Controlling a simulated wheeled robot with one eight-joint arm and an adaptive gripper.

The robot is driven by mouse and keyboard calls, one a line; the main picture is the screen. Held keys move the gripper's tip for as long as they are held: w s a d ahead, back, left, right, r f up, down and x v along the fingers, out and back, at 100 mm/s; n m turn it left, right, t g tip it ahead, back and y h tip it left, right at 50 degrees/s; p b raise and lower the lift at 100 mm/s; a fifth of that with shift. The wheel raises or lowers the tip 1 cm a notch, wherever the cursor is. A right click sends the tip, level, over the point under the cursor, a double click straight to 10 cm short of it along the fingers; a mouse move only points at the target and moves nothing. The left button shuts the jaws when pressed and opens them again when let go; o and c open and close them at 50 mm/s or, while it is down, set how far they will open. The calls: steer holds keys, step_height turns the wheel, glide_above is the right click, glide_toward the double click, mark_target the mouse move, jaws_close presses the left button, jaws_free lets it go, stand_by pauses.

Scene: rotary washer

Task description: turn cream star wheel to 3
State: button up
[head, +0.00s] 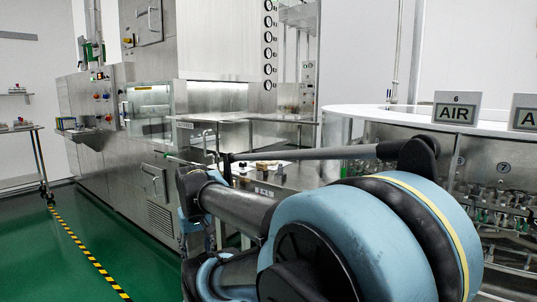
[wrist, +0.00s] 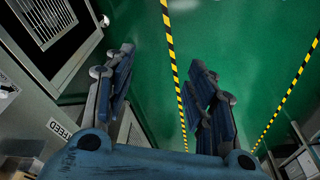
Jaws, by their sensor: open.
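I cannot make out the cream star wheel in either view, and no number 3 is readable. My gripper (wrist: 163,58) is open in the wrist view, its two blue fingers apart with nothing between them, above the green floor. A plate reading SPEED (wrist: 60,130) is left of the gripper, on a grey surface. In the head view my arm covers much of the middle and right, and I cannot clearly tell the gripper's fingers there.
The round washer with a white top (head: 350,112) stands at the right, with an AIR sign (head: 456,108) on it. A steel bench (head: 300,175) with small parts is behind my arm. A steel cabinet (head: 150,190) stands at the left. Green floor (head: 60,255) is clear there.

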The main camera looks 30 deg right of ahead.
steer(key=w+d+r+m+h, duration=0.1)
steer(key=w+d+r+m, duration=0.2)
steer(key=w+d+r, duration=0.65)
steer(key=w+d+r+m+h, duration=0.1)
steer(key=w+d+r+m, duration=0.35)
steer(key=w+r, duration=0.85)
steer(key=w+d+r+m, duration=0.1)
steer(key=w+d+r, duration=0.15)
steer(key=d, duration=0.25)
steer(key=w+d+r+m+h, duration=0.1)
steer(key=w+d+r, duration=0.1)
steer(key=w+d, duration=0.3)
steer(key=w+d+r+m, duration=0.1)
steer(key=w+d+r, duration=0.2)
steer(key=d, duration=0.3)
steer(key=w+d+r+m, duration=0.1)
steer(key=w+d, duration=0.2)
steer(key=d, duration=0.5)
steer(key=w+d+r+m, duration=0.1)
steer(key=w+d+m, duration=0.1)
steer(key=d, duration=0.5)
steer(key=shift+n+g+h, duration=0.25)
steer(key=shift+g+h, duration=0.05)
steer(key=shift+h, duration=0.2)
steer(key=x, duration=1.7)
steer(key=shift+s+a, duration=0.1)
steer(key=c, duration=1)
